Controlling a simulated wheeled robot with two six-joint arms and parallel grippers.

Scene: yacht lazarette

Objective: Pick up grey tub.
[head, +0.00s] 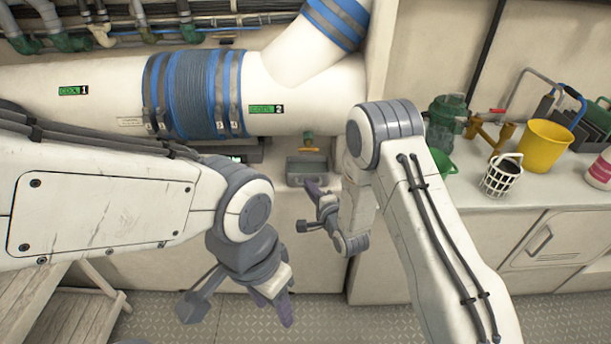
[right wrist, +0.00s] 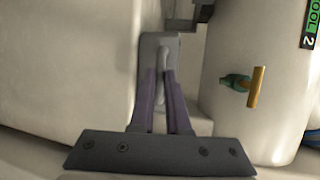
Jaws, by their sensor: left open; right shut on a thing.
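The grey tub (head: 306,167) shows in the middle of the head view, a small open box below the large white pipe. In the right wrist view, the grey tub (right wrist: 158,48) lies at the tips of the two purple fingers. My right gripper (head: 314,188) is shut on its near edge; its fingers also show in the right wrist view (right wrist: 163,78). I cannot tell whether the tub rests on the pale ledge or is clear of it. My left gripper (head: 238,305) is open and empty, lower and to the left, above the floor.
A white pipe (head: 320,95) with a blue band runs behind the tub. A yellow-handled valve (head: 309,141) sits just behind it. On the right counter stand a yellow bucket (head: 545,146), a white basket (head: 500,178) and a green jug (head: 446,122). Wooden steps (head: 60,310) are lower left.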

